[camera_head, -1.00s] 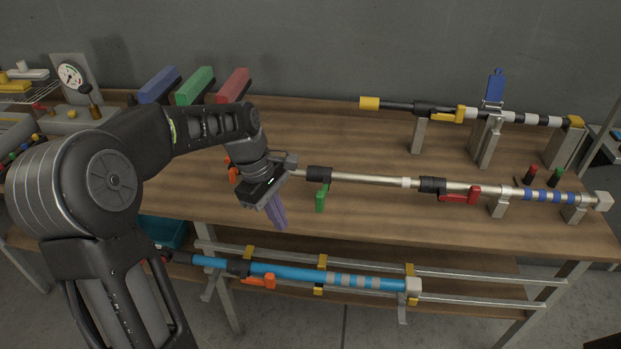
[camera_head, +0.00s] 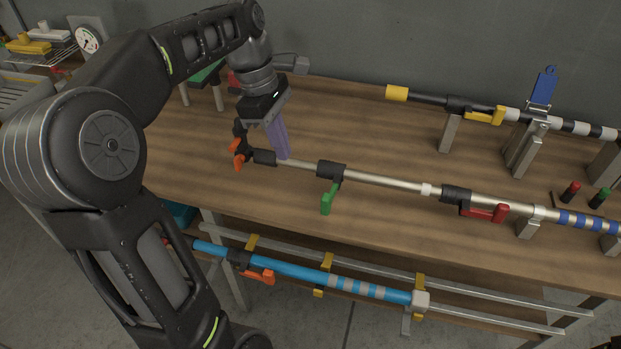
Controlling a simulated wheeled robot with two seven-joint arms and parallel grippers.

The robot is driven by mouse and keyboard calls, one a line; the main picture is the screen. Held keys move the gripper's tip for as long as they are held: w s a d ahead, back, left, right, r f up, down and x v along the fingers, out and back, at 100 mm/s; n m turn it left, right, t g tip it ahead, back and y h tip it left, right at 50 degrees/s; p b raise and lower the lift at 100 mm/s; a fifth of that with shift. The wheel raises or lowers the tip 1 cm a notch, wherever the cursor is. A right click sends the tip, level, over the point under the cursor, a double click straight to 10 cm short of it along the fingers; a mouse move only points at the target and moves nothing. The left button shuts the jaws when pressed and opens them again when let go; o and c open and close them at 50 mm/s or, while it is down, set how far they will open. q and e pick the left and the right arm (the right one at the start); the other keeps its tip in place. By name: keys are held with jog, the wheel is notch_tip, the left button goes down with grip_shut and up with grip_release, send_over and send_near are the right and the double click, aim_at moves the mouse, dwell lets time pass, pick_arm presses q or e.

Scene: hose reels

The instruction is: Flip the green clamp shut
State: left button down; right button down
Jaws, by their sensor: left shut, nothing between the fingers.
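The green clamp lever (camera_head: 327,200) hangs out toward the front, angled away from its black collar (camera_head: 332,170) on the silver pole (camera_head: 385,182). My left gripper (camera_head: 283,155) has purple fingers, shut with nothing between them. It points down to the left of the green clamp, its tips overlapping the pole's left part in the picture. I cannot tell whether they touch the pole. The lever and collar are in plain view, apart from the fingers. My right gripper is not in view.
A red clamp (camera_head: 484,212) sits further right on the same pole. An orange clamp (camera_head: 238,153) is at its left end. A pole with a yellow clamp (camera_head: 485,117) stands behind, a blue pole (camera_head: 300,277) below. The tabletop before the green lever is clear.

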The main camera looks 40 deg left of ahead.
pick_arm(q)
jog(key=w+d+f, duration=0.1)
jog(key=d+f, duration=0.5)
jog(key=f, duration=0.3)
jog(key=shift+w+d+f+b, duration=0.15)
jog(key=shift+w+f+b, duration=0.2)
jog(key=shift+f, duration=0.05)
jog(key=shift+d, duration=0.1)
